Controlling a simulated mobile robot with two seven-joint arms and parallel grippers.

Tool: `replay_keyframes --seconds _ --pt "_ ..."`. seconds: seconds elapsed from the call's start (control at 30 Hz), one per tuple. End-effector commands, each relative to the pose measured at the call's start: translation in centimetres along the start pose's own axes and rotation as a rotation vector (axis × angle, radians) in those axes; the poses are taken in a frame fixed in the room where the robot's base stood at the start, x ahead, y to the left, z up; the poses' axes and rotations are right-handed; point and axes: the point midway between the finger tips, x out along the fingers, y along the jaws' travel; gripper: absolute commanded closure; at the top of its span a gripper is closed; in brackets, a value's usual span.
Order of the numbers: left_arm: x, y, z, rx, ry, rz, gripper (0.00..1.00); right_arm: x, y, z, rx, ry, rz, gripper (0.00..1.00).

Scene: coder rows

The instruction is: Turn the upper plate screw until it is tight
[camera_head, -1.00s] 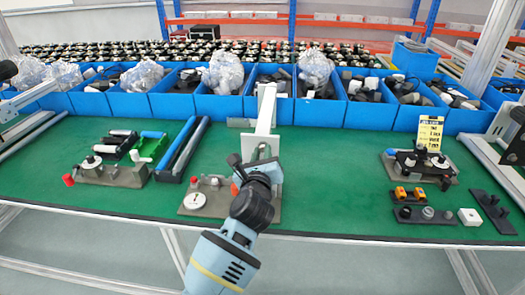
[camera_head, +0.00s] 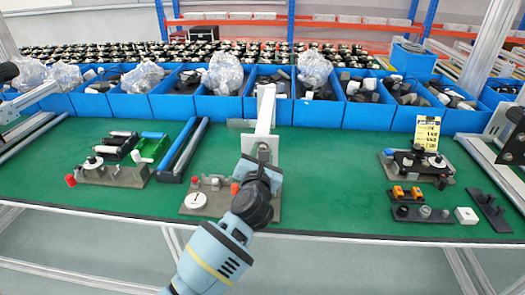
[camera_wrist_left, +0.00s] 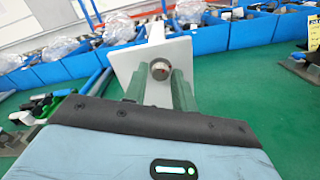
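In the head view the white plate (camera_head: 264,148) stands upright on a grey base, partly hidden by my left gripper. My left gripper (camera_head: 256,164) is at the plate's front; its fingers are hard to make out there. In the left wrist view the two dark green fingers of my left gripper (camera_wrist_left: 158,80) are apart, with the screw between their tips. A small gap shows at the screw's left; contact on the right is unclear. My right gripper is not in view.
The grey base (camera_head: 214,206) carries a white dial (camera_head: 196,200). A fixture (camera_head: 112,175) and dark rails (camera_head: 184,150) are at left; another fixture (camera_head: 418,166) and small parts are at right. Blue bins (camera_head: 220,107) line the back. Green mat (camera_head: 335,180) is clear right of the plate.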

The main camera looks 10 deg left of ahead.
Motion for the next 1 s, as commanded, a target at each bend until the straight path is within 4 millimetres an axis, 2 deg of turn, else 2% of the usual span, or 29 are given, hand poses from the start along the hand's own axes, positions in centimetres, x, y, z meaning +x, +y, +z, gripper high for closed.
replay_keyframes --seconds 0.37,0.47,0.8,0.9,1.0 --pt "0.0 -0.2 -0.1 -0.034 0.002 -0.002 0.65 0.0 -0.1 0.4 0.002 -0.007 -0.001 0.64" --pt "-0.1 -0.4 -0.4 -0.146 0.007 -0.004 0.65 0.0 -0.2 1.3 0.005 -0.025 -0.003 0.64" --pt "-0.1 -0.4 -0.5 -0.725 0.009 0.000 0.65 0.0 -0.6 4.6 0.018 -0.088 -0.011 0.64" --pt "0.0 -0.3 -0.2 -0.833 0.005 0.000 0.65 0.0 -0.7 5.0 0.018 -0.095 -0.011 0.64" --pt "0.0 -0.1 0.1 -0.864 0.000 0.000 0.65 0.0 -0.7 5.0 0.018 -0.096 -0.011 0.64"
